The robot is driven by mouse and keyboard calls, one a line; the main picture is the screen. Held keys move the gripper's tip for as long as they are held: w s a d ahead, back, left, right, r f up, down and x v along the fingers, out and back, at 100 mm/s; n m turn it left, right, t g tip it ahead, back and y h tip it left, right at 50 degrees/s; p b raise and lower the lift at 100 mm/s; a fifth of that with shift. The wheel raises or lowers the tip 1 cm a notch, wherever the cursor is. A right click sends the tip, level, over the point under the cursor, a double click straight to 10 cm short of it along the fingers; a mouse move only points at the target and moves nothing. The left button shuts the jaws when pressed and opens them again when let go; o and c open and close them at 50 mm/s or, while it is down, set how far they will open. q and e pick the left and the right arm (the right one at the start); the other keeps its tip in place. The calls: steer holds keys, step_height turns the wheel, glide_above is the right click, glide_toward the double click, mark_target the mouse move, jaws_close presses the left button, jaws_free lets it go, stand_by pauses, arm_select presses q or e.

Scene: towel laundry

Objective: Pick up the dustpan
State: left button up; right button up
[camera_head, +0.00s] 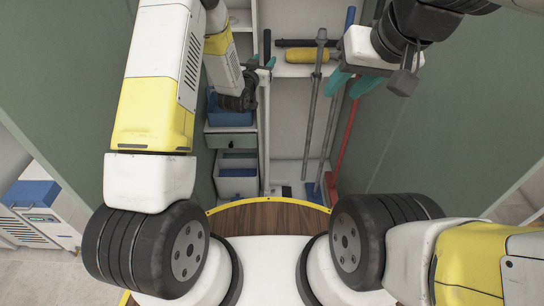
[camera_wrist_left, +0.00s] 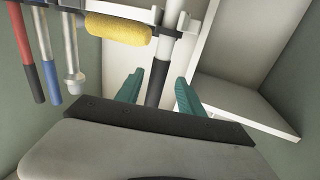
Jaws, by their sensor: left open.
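My left gripper (camera_head: 262,64) is at the tall cabinet, open, with its teal fingers apart. In the left wrist view my left gripper (camera_wrist_left: 160,92) has its fingers on either side of an upright pole with a black grip (camera_wrist_left: 157,82); I cannot tell whether they touch it. This pole (camera_head: 266,45) hangs at the left of the tool row in the head view. It may be the dustpan's handle, but no pan is clearly visible on it. My right gripper (camera_head: 352,84) is at the cabinet's right side, open, with nothing seen between its fingers.
A yellow roller (camera_head: 307,56) lies across the rack. A grey pole (camera_head: 315,100) and a red pole (camera_head: 345,140) stand to its right. In the wrist view, a white shelf (camera_wrist_left: 245,105) is close on the right.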

arm_select(q)
steer(key=x, duration=0.6)
steer(key=shift+w+d+f, duration=0.1)
steer(key=shift+d+f, duration=0.1)
steer(key=shift+f, duration=0.05)
steer(key=shift+c, duration=0.5)
steer(key=shift+r, duration=0.1)
jaws_close()
